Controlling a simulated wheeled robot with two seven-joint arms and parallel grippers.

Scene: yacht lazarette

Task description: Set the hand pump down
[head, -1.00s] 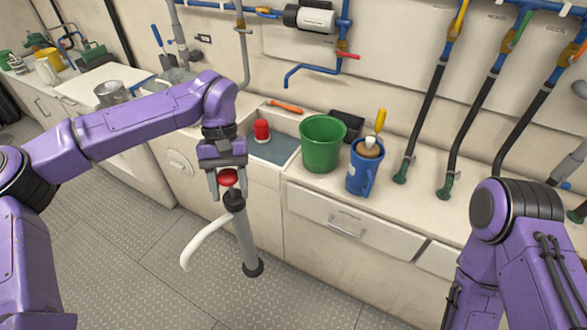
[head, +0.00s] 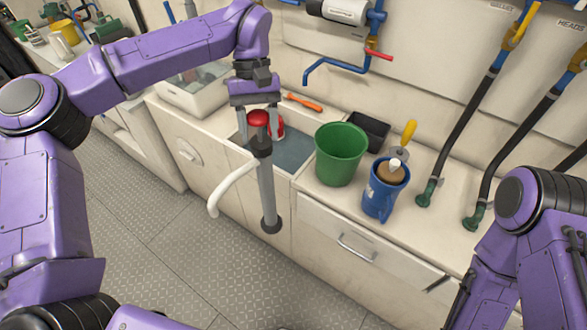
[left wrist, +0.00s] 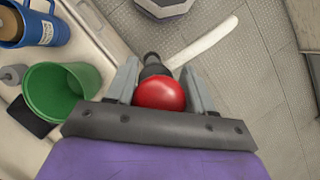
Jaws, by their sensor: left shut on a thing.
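The hand pump (head: 267,195) has a grey tube, a black collar, a white curved spout and a red knob on top. It hangs upright in front of the counter's front face, its black foot above the floor. My left gripper (head: 259,122) is shut on the red knob. In the left wrist view the red knob (left wrist: 159,93) sits between the fingers of the left gripper (left wrist: 158,88), and the white spout (left wrist: 203,42) points up and right. My right gripper is out of view; only part of my right arm shows at the right.
A recessed grey-blue basin (head: 293,152) in the counter holds a red object, partly hidden by the gripper. A green bucket (head: 340,154), a blue jug (head: 384,190) and a black tray (head: 369,132) stand to its right. An orange tool (head: 304,102) lies behind. The floor (head: 165,245) is clear.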

